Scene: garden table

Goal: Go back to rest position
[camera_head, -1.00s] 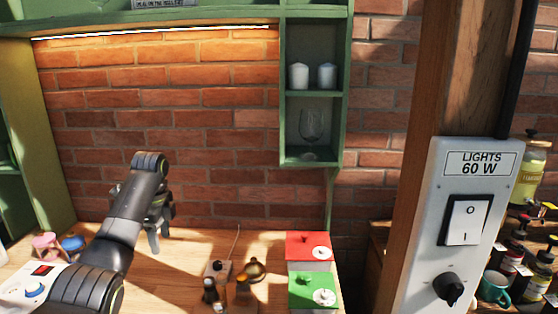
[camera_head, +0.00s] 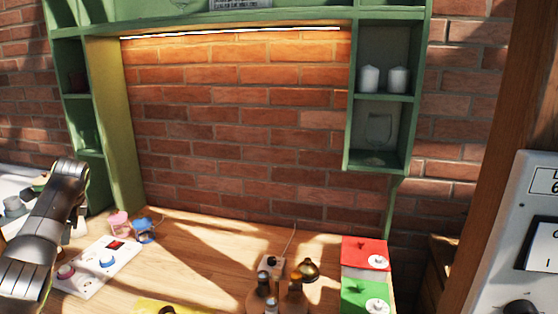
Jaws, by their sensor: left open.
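My left arm comes in from the left edge, over the left end of the wooden table (camera_head: 215,262). My left gripper (camera_head: 78,196) is at the end of this arm, mostly hidden behind the dark wrist. It is open, and I see nothing held in it. It is left of the white control panel (camera_head: 98,268) and apart from it. My right gripper is not in view.
Pink (camera_head: 118,222) and blue (camera_head: 144,230) small objects stand behind the panel. Small bottles (camera_head: 264,284), a red box (camera_head: 365,254) and a green box (camera_head: 366,296) are at the right. A green shelf (camera_head: 348,125) frames the brick wall. The table's middle is mostly clear.

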